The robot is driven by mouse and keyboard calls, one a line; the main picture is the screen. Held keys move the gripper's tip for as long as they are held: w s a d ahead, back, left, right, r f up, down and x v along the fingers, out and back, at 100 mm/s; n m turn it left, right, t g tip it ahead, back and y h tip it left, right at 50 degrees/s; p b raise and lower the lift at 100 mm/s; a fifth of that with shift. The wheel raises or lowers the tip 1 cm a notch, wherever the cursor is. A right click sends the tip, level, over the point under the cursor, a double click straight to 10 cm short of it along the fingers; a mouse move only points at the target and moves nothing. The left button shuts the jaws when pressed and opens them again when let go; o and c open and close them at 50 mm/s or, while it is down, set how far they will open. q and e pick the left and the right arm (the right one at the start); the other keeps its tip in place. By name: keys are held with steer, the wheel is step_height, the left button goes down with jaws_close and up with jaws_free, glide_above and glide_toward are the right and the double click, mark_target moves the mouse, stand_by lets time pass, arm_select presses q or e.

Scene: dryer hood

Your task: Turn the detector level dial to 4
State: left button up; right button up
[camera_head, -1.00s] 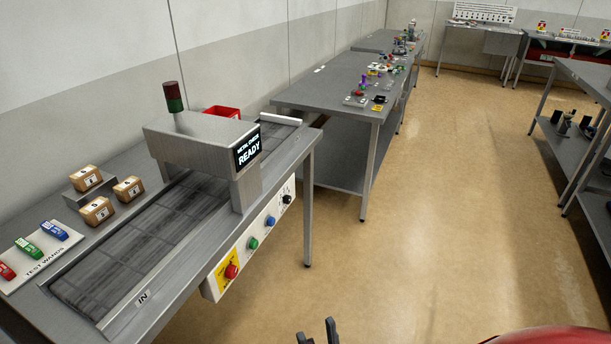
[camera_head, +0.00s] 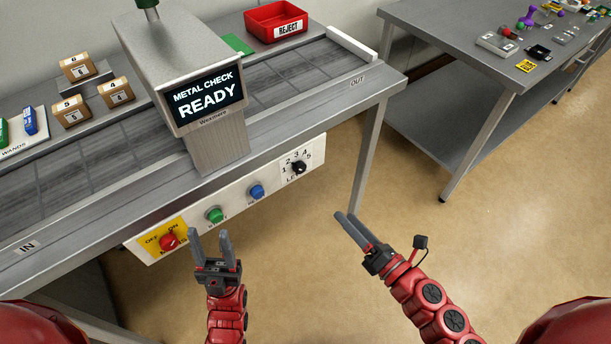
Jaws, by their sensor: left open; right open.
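The level dial (camera_head: 299,167) is a small black knob at the right end of the white control panel (camera_head: 235,212) on the conveyor's front. The numbers 1 to 5 are printed around it; which one its pointer marks is too small to tell. My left gripper (camera_head: 209,238) is open and empty, in front of the panel, below the green button (camera_head: 214,215). My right gripper (camera_head: 353,224) is open and empty, right of and below the dial, pointing up and left. Neither gripper touches the dial.
A red knob (camera_head: 169,241) on a yellow plate and a blue button (camera_head: 257,192) share the panel. The metal detector hood (camera_head: 207,94) reads "METAL CHECK READY". A table leg (camera_head: 367,160) stands right of the panel. The floor (camera_head: 480,240) at right is clear.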

mark_target(302, 170)
steer(key=x, duration=1.7)
steer(key=shift+a, duration=0.1)
jaws_close()
